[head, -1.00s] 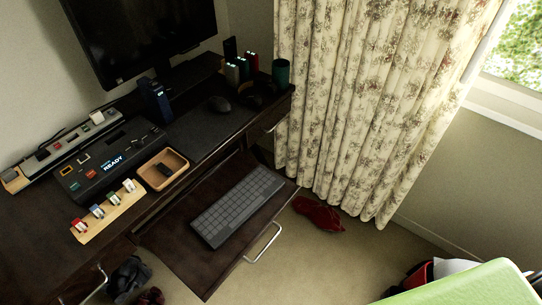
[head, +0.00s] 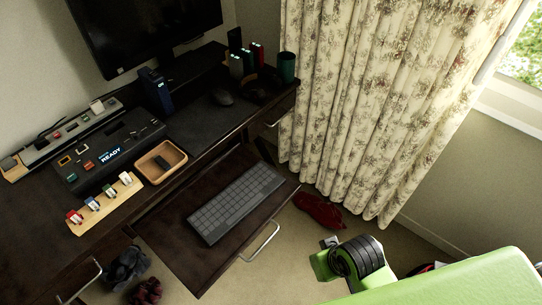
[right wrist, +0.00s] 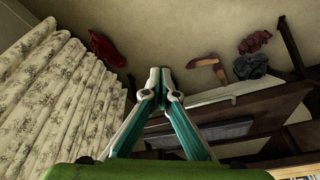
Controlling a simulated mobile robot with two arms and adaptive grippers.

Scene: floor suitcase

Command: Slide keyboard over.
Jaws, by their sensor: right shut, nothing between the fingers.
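The grey keyboard (head: 237,204) lies flat on the pulled-out dark drawer tray (head: 185,250), towards its right part. In the right wrist view the keyboard (right wrist: 226,131) shows as a grey strip behind and right of the fingers. My right gripper (right wrist: 160,73) is shut and empty, apart from the keyboard. In the head view my green right arm is at the bottom right, with its gripper not clearly visible. My left gripper is in neither view.
A silver handle (head: 261,243) juts from the tray's front. The desk above holds a black READY device (head: 110,157), a wooden dish (head: 160,162) and a mouse (head: 223,97). The tray's left part is bare.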

